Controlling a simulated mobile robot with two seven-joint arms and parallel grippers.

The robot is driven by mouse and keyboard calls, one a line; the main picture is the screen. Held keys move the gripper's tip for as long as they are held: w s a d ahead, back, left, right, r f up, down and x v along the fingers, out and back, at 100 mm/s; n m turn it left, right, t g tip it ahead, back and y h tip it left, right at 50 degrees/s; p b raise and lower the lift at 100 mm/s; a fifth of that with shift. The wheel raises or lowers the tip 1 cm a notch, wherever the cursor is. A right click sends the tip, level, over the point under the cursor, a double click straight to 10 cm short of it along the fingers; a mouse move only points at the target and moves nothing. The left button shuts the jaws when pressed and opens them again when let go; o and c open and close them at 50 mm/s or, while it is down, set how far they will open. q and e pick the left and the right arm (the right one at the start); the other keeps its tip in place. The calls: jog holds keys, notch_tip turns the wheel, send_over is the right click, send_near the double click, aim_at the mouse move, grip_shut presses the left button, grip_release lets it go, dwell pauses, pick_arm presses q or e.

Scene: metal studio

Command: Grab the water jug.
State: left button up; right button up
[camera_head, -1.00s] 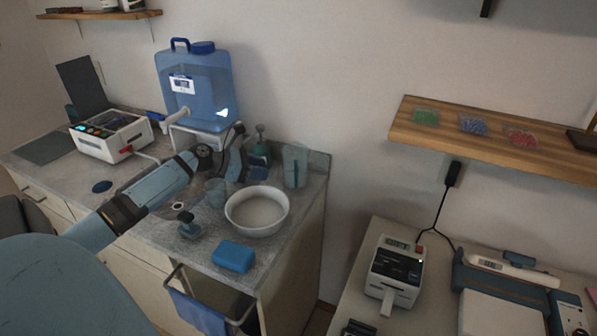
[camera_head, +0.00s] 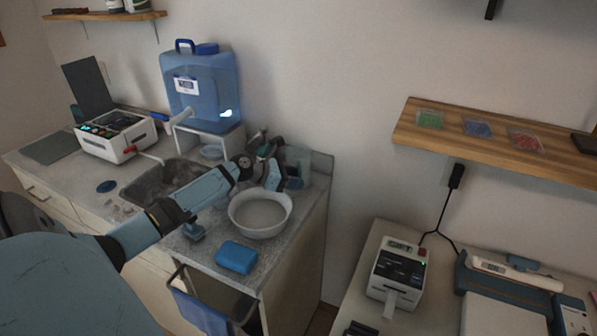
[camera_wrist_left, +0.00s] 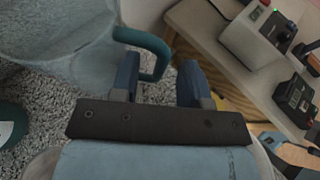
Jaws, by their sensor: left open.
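The water jug, a clear pitcher (camera_head: 301,156), stands on the counter's back right corner, partly hidden behind my left gripper (camera_head: 282,178). In the left wrist view the jug (camera_wrist_left: 62,38) fills the upper left, with its teal handle (camera_wrist_left: 158,62) reaching toward my gripper. My left gripper (camera_wrist_left: 160,75) is open, its two dark blue fingers on either side of the handle's outer bar. I cannot tell whether a finger touches it. My right gripper is in neither view.
A white bowl (camera_head: 261,225) and a blue sponge-like block (camera_head: 236,257) sit in front of the jug. A blue water tank (camera_head: 203,95) stands behind the sink (camera_head: 165,180). The wall is close behind.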

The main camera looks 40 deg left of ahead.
pick_arm(q)
grip_shut()
jog(key=shift+r, duration=0.2)
